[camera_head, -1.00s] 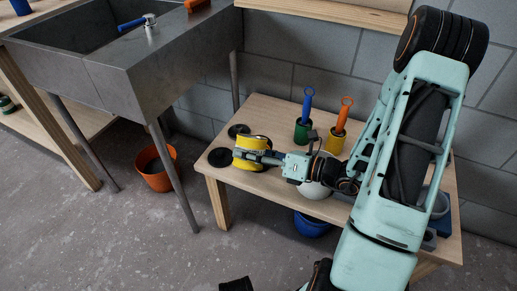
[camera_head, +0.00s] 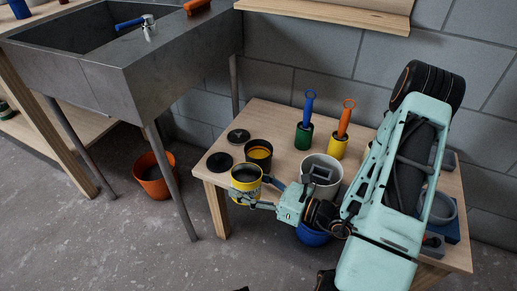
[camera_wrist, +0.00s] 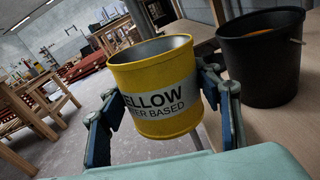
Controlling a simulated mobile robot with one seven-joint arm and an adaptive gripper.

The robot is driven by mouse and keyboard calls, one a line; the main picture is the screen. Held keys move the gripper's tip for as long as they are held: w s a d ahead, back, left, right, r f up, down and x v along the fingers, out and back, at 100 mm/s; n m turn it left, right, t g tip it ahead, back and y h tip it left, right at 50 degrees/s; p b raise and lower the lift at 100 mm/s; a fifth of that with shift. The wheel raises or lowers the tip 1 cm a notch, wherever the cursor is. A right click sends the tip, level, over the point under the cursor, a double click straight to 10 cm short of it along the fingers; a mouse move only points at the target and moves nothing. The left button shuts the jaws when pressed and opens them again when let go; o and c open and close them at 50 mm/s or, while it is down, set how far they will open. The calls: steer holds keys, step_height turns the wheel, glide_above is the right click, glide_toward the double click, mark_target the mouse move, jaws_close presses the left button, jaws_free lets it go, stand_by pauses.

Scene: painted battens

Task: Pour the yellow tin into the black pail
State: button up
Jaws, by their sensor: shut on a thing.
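The yellow tin (camera_head: 245,182) is upright in my gripper (camera_head: 252,193), at the front left edge of the low table. In the wrist view the tin (camera_wrist: 158,85) shows a pale label band, and my gripper (camera_wrist: 162,112) has one finger on each side of it. Its inner wall looks grey; its bottom is hidden. The black pail (camera_head: 258,165) stands on the table just behind the tin, apart from it. Yellow-orange paint shows inside it. The pail is also at the right of the wrist view (camera_wrist: 262,75).
Two black discs (camera_head: 220,161) lie left of the pail. A green tin (camera_head: 303,136) and another yellow tin (camera_head: 336,147) with upright handled tools stand behind. A white pail (camera_head: 322,168) is right of the black pail. An orange bucket (camera_head: 153,177) stands on the floor.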

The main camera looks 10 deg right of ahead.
mark_target(244, 174)
steer(key=shift+s+a+f+n, duration=0.2)
steer(key=shift+s+n, duration=0.2)
steer(key=shift+n, duration=0.4)
step_height(244, 174, up, 6)
steer(key=p, duration=0.5)
